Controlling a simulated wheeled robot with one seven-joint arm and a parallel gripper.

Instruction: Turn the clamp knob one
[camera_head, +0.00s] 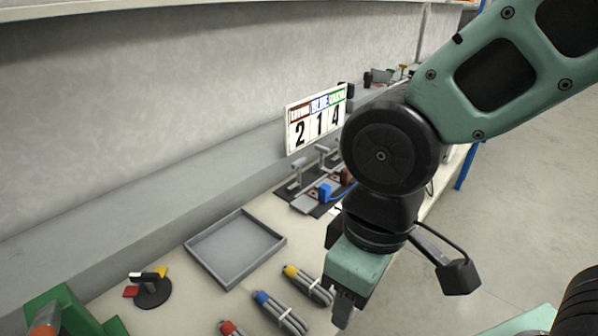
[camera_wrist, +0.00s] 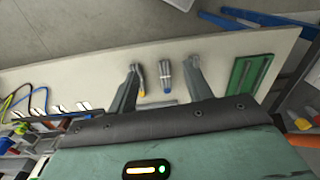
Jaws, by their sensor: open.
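Grey T-shaped clamp handles (camera_head: 297,168) stand upright on a dark plate at the back of the bench in the head view. Blue and brown blocks (camera_head: 325,192) sit beside them. I cannot tell which handle is clamp knob one, and my arm hides part of that area. My gripper (camera_head: 344,310) hangs over the front of the bench, nearer than the clamps and apart from them. In the wrist view my gripper (camera_wrist: 163,75) has its two fingers spread wide, with nothing held between them.
A number sign (camera_head: 317,118) stands behind the clamps. An empty grey tray (camera_head: 237,248) lies left of them. Cable bundles (camera_head: 280,312) lie in front. A round dark base (camera_head: 152,292) with red and yellow parts stands at left. Open floor (camera_head: 510,200) lies to the right.

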